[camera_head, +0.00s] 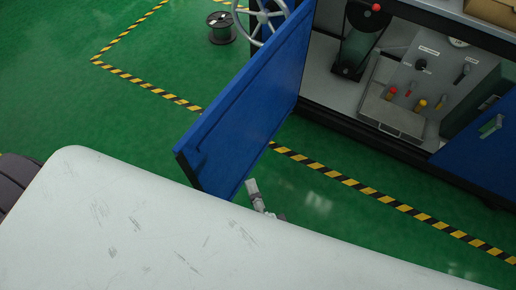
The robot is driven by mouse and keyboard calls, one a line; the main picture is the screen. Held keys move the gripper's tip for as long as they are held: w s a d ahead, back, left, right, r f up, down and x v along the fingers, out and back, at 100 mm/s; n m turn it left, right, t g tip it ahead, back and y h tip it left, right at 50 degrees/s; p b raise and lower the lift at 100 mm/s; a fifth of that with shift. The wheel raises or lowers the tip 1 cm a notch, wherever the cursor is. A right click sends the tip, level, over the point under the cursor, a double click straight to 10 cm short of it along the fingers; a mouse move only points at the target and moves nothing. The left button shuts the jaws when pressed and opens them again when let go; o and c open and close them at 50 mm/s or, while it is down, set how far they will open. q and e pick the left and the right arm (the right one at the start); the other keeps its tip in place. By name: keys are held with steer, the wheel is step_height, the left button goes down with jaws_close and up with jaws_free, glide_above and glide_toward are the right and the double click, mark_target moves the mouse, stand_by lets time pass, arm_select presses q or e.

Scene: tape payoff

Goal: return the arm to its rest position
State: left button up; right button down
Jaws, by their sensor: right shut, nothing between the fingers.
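My right gripper (252,186) shows small just past the edge of the large white scratched surface in the foreground. Its fingers are shut with nothing between them. It is close to the lower right edge of the blue cabinet door (245,105), and I cannot tell whether they touch. Most of the right arm is hidden behind the white surface. The door stands open, swung out over the green floor. My left gripper is not in view.
A second blue door (475,145) is at the right. A handwheel (264,15) and spool (221,28) are behind. Green floor (70,110) is clear at left.

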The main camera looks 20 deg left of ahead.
steer(key=shift+v, duration=2.05)
